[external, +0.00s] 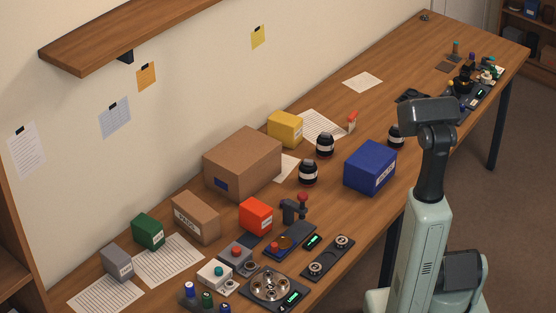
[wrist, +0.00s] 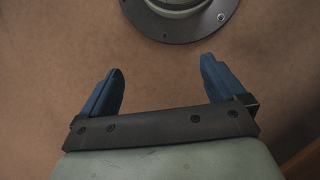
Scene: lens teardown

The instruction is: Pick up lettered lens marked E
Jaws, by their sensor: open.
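Several black cylinders with white label bands, looking like lenses, stand upright on the wooden table in the external view. One lens (external: 325,145) is near the yellow box, another lens (external: 308,172) is just in front of it, and a third lens (external: 396,136) is partly behind my arm. Their letters are too small to read, so I cannot tell which is E. My gripper (wrist: 159,66) is open and empty in the wrist view, its two blue fingers apart over brown floor. No lens shows there. I cannot make out the fingers in the external view.
A blue box (external: 370,167) stands beside the lenses, with a large cardboard box (external: 242,162) and a yellow box (external: 285,129) behind. Dark boards with instruments and a round metal tray (external: 269,285) crowd the near end. A round grey flange (wrist: 185,25) shows beyond my fingers.

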